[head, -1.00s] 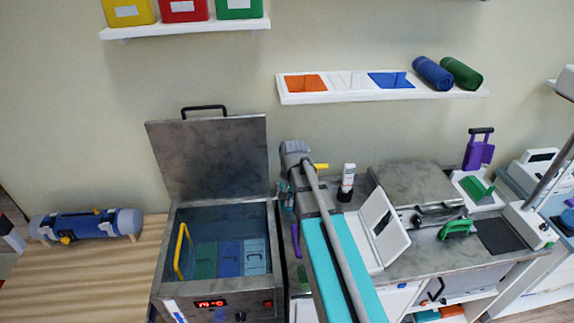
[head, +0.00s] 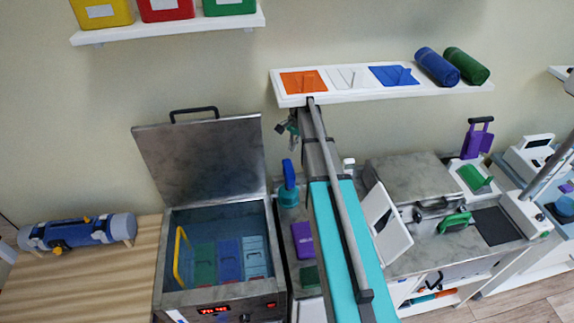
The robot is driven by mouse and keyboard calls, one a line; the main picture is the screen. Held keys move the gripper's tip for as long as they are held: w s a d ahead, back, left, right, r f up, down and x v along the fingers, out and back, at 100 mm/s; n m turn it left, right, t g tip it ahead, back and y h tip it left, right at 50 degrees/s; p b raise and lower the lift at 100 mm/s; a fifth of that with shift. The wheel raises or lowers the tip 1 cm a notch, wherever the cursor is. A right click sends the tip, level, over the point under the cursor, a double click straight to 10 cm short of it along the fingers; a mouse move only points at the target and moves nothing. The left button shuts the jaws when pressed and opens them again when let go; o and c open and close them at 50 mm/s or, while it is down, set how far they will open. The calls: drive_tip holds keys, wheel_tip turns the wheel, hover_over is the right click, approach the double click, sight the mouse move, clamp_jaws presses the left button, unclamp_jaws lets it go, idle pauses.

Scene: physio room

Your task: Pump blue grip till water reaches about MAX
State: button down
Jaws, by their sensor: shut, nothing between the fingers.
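A blue grip (head: 288,173) stands upright on a teal body (head: 288,197), just right of the steel water bath (head: 165,255) and left of my arm. The bath's lid is raised. Bluish water (head: 218,213) stands in it over green and blue packs, and a yellow handle (head: 181,253) shows at its left. I cannot make out a MAX mark or the exact level. My gripper (head: 284,127) is small and partly hidden at the arm's far end, above and behind the blue grip and apart from it. It is shut and empty.
A shelf (head: 290,100) with coloured plates and two rolls is close behind my arm's end. A purple item (head: 303,240) lies beside the bath. A white hinged panel (head: 387,225) stands right of my arm. A wooden bench (head: 90,275) is at the left.

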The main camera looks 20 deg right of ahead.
sight(289, 168)
drive_tip(key=shift+f, duration=0.15)
drive_tip(key=b+x, duration=0.6)
drive_tip(key=shift+s+a+f+b, duration=0.1)
drive_tip(key=shift+a+f+b, duration=0.05)
drive_tip(key=shift+f+b, duration=0.25)
idle(0.4)
idle(0.5)
